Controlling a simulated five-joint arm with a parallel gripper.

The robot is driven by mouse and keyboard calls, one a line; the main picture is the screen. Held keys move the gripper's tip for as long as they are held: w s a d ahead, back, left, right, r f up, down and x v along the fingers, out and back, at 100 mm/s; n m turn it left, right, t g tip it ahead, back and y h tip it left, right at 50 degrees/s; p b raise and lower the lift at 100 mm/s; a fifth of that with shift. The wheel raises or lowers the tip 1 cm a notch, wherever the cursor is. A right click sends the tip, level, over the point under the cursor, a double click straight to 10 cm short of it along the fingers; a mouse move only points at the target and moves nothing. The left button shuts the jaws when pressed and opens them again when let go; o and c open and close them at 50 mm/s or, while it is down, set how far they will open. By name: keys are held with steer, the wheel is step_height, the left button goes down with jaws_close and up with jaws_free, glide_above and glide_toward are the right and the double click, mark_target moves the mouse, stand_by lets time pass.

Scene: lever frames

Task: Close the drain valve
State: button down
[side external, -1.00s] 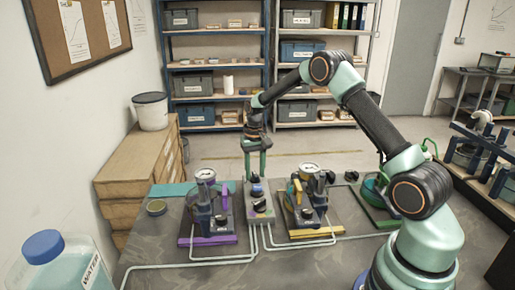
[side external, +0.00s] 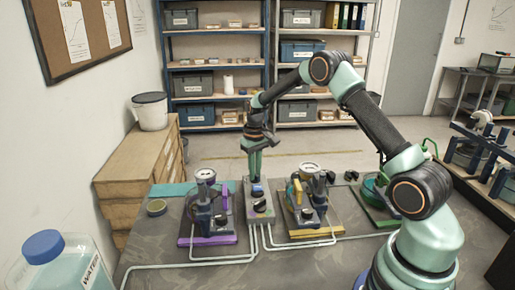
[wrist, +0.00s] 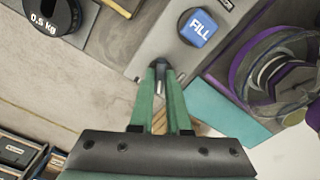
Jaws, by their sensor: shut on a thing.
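A narrow grey valve block (side external: 260,212) with several knobs stands in the middle of the table. My gripper (side external: 254,179) points down at its far end. In the wrist view, my green fingers (wrist: 159,70) are shut on a small dark knob (wrist: 157,66) at the block's edge. The fingers hide most of this knob, and I can read no drain label on it. A blue knob marked FILL (wrist: 197,27) sits beside it on the block and also shows in the side view (side external: 257,190).
A purple-based device (side external: 207,240) stands left of the block and a yellow-based one (side external: 318,232) stands right. Pale tubes (side external: 222,262) run along the table in front. A black 0,5 kg weight (wrist: 52,14) shows in the wrist view. A water bottle (side external: 48,268) stands front left.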

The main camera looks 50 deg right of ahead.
steer(key=n, duration=1.1)
steer(key=shift+w+r+n, duration=0.1)
steer(key=shift+n, duration=0.3)
stand_by(0.3)
steer(key=c, duration=0.9)
jaws_free()
step_height(320, 180, up, 12)
